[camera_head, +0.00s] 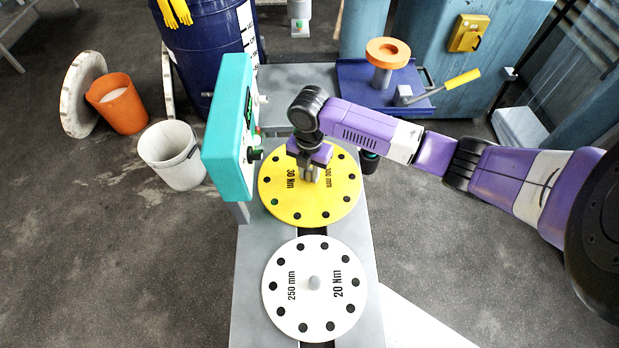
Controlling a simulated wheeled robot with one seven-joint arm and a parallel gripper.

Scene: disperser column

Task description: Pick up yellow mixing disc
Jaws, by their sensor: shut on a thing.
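The yellow mixing disc (283,207) is a flat round plate with dark holes near its rim and the markings "30 Nm" and "300 mm". It is over the far part of the grey bench in the head view. My gripper (310,176) points down at the disc's middle and is shut on its centre. The gripper and wrist hide the disc's centre and part of its far side. I cannot tell whether the disc rests on the bench or is raised from it.
A white disc (300,314) marked "20 Nm" lies nearer on the bench (250,265). A teal control box (229,130) stands close at the yellow disc's left. Behind are a blue platform (352,82) with an orange-topped post (388,53) and a yellow-handled lever (462,79).

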